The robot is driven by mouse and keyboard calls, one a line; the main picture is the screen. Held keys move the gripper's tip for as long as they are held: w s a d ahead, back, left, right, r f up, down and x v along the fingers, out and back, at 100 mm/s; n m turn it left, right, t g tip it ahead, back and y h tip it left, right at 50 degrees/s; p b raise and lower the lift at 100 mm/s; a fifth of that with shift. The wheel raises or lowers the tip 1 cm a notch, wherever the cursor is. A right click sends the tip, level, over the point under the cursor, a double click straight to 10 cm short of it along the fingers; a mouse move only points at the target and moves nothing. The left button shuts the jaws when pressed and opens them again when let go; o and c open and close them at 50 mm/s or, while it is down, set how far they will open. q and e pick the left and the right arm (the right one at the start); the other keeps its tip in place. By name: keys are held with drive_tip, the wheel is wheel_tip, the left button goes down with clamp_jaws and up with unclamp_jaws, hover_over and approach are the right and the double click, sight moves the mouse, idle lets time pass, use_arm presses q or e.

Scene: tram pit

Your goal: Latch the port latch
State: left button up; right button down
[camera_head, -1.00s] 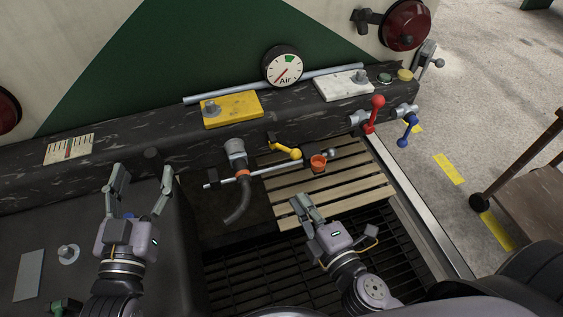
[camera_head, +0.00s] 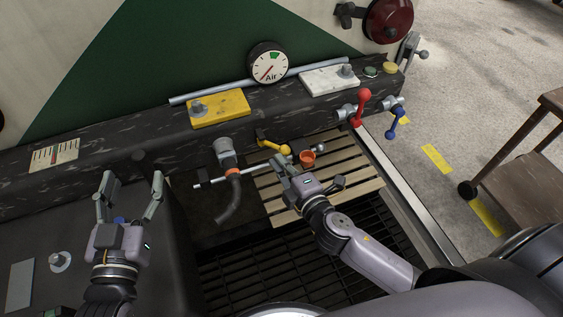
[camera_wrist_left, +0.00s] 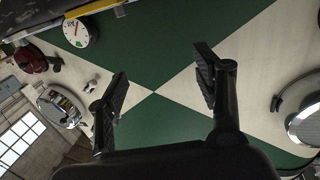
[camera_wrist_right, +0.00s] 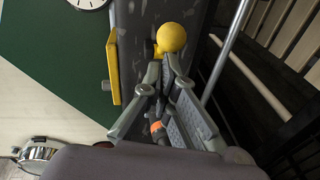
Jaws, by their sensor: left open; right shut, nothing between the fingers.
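No part is labelled as the port latch, and I cannot tell which fitting it is. A yellow lever with a ball end (camera_head: 273,145) sits on the dark beam's front and shows large in the right wrist view (camera_wrist_right: 171,38). A grey lever with a ball end (camera_head: 411,50) is at the beam's right end. My right gripper (camera_head: 282,164) is shut and empty, just below the yellow lever; in its wrist view its fingertips (camera_wrist_right: 165,68) are close below the yellow ball, contact unclear. My left gripper (camera_head: 130,183) is open and empty over the dark surface at left.
A grey hose coupling (camera_head: 225,152) hangs left of the yellow lever. Red (camera_head: 361,107) and blue (camera_head: 394,121) levers are at right. Yellow (camera_head: 219,108) and white (camera_head: 325,80) plates lie on the beam.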

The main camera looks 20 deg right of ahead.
sight(288, 149)
drive_tip(key=shift+d, duration=0.1)
